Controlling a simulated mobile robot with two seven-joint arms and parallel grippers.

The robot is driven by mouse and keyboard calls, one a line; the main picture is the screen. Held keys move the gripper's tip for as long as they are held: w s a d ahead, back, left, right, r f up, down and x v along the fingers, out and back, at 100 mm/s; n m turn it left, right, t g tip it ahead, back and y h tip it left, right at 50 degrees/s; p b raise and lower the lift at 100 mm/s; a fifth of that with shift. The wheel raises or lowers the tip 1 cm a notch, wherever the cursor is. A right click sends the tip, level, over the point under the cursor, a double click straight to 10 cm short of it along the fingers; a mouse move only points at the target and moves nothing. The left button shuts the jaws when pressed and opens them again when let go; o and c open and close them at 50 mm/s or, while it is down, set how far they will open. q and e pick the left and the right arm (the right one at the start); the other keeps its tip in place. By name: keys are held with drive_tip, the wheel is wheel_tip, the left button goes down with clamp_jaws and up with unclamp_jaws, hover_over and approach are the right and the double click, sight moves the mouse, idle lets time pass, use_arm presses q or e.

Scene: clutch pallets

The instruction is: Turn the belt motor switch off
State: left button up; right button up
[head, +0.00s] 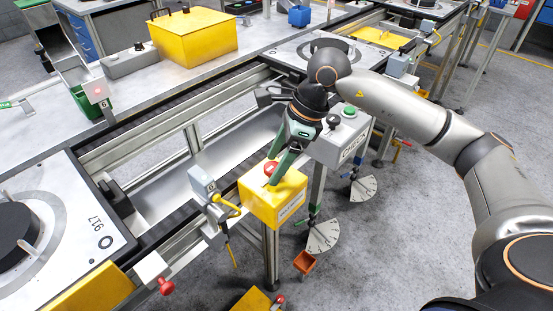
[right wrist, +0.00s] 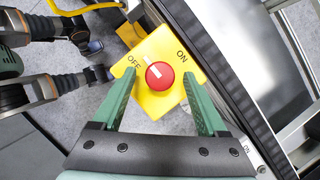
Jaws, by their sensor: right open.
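The belt motor switch is a yellow box (head: 272,206) with a red round knob (head: 270,168) on top, fixed at the front of the conveyor. In the right wrist view the knob (right wrist: 171,74) sits between the labels OFF and ON on the yellow face (right wrist: 158,104). A white mark on the knob points up and left, toward the OFF side. My right gripper (head: 279,174) is over the box from above. Its green fingers (right wrist: 164,92) are open, one on each side of the knob; contact is unclear. My left gripper is in neither view.
A grey control box (head: 339,139) with a green button stands right of the switch. A grey sensor (head: 203,183) with a yellow cable is close on the left. The conveyor rail runs behind. A red knob (head: 166,286) sticks out at front left.

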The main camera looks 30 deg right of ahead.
drive_tip(key=v, duration=1.2)
drive_tip(key=shift+r, duration=0.3)
